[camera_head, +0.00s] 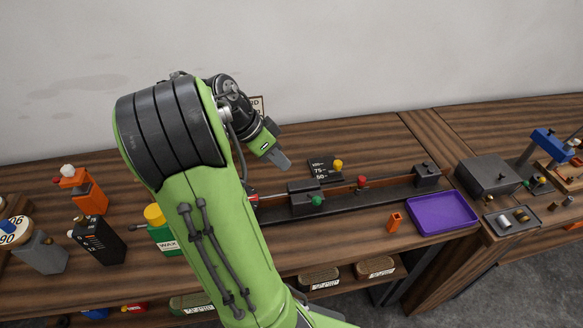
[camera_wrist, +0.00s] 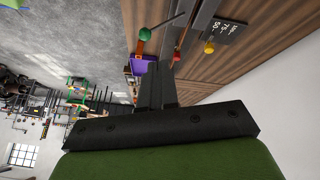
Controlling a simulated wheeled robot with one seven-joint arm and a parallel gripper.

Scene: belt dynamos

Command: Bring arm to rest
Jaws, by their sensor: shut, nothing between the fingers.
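My green and black arm rises from the bottom of the head view and bends over the wooden bench (camera_head: 350,145). My gripper (camera_head: 284,162) hangs in the air above the bench, left of the 75-marked plate. It is shut and holds nothing. In the wrist view my gripper (camera_wrist: 157,72) shows as dark closed fingers pointing up the picture, with bench and floor beyond. The arm hides part of the bench and the left end of the dark rail.
A dark rail (camera_head: 395,188) with green, red and yellow knobs lies below the gripper. A purple tray (camera_head: 425,228) and an orange block (camera_head: 395,222) are to the right. Bottles, including a green WAX one (camera_head: 167,240), stand at left. A grey box (camera_head: 487,175) stands farther right.

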